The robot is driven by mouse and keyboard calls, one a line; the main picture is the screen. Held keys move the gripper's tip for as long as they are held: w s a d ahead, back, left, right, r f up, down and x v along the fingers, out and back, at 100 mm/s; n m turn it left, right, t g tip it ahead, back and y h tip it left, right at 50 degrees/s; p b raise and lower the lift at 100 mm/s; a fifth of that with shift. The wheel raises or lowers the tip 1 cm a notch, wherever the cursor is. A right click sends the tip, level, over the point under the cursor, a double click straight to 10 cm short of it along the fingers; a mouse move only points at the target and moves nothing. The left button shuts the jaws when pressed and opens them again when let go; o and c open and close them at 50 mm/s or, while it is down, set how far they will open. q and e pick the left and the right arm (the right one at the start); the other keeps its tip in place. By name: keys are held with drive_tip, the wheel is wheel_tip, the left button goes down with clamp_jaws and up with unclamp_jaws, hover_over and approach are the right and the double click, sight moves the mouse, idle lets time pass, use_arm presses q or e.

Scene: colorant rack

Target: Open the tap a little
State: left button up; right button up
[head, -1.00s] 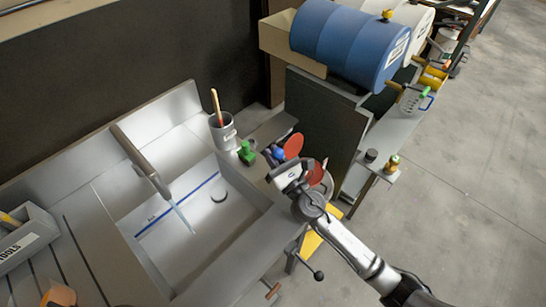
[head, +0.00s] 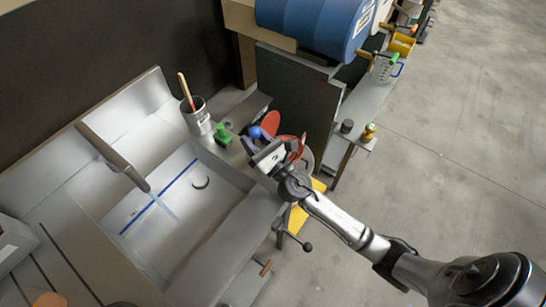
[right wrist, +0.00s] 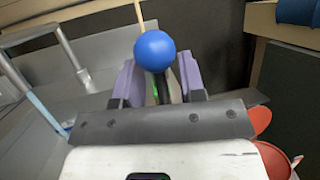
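The grey tap spout (head: 115,160) arches over the basin (head: 240,222) in the head view. A thin pale blue stream (head: 166,208) comes from its end. The spout also shows at the left of the right wrist view (right wrist: 66,48). A blue ball knob (head: 255,132) stands right of the basin, at the tip of my right gripper (head: 264,147). In the right wrist view the blue knob (right wrist: 154,50) sits between and just beyond the purple fingers (right wrist: 157,82). The fingers are apart, with a dark stem between them; contact cannot be told. My left gripper is out of view.
A grey can with a wooden stick (head: 197,117) and a green object (head: 222,137) stand close by the knob. Red discs (head: 272,122) are just behind the gripper. A black ball lever (head: 307,246) juts out below. A blue drum (head: 315,25) is at the back.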

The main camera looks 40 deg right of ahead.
drive_tip(key=b+v, duration=0.2)
drive_tip(key=v, duration=0.7)
drive_tip(key=shift+s+f, duration=0.15)
drive_tip(key=shift+s, duration=0.1)
drive_tip(key=shift+b+v, duration=0.5)
drive_tip(key=shift+v, duration=0.35)
drive_tip(key=shift+s+d, duration=0.1)
drive_tip(key=shift+r, duration=0.2)
